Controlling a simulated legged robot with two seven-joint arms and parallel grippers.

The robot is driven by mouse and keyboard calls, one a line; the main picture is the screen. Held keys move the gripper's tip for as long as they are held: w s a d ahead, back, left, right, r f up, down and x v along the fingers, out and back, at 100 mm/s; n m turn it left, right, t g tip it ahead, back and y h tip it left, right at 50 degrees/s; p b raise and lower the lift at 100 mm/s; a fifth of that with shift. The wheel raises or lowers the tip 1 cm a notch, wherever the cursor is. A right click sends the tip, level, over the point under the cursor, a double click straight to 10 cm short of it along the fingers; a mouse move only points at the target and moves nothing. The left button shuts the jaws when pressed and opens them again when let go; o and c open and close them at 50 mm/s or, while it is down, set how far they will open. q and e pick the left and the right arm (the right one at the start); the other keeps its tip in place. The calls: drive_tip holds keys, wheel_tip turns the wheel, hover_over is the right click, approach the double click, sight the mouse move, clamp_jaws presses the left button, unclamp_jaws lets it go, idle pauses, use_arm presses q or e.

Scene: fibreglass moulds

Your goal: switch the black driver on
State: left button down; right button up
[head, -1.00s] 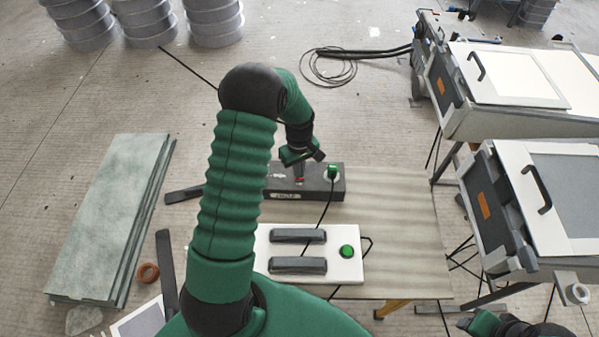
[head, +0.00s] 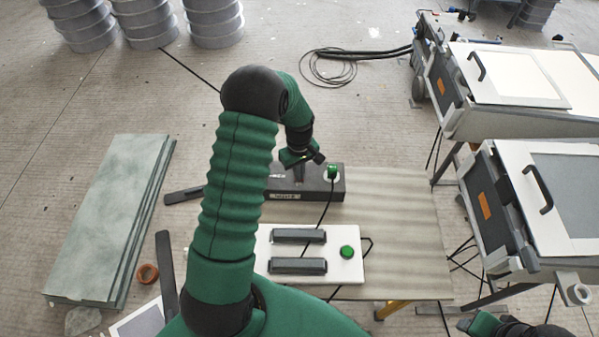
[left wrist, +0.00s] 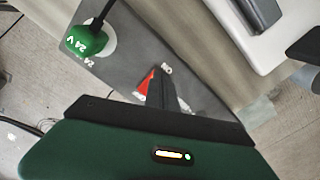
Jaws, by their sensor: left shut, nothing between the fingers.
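The black driver (head: 325,183) is a flat dark box on the table, with a green 24 V plug (head: 332,171) and black cable at its right end in the head view. The left wrist view shows the driver's grey top (left wrist: 112,72), the plug (left wrist: 86,40) and a red switch (left wrist: 143,85) beside the word "NO", partly hidden. My left gripper (head: 299,174) is shut and empty, fingers pointing down over the switch. The fingertips (left wrist: 168,88) are right beside the red part; I cannot tell whether they touch it. My right gripper (head: 482,324) shows only partly at the bottom right.
The table's right side is clear. Greenish slabs (head: 110,210) lie left; two machines (head: 520,90) (head: 510,215) stand right.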

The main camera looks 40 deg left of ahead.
drive_tip(key=p+v, duration=0.2)
drive_tip(key=v, duration=0.1)
drive_tip(key=w+p+v, duration=0.1)
drive_tip(key=p+v, duration=0.1)
drive_tip(key=p, duration=0.1)
drive_tip(key=shift+r+p, duration=0.3)
drive_tip(key=shift+r, duration=0.2)
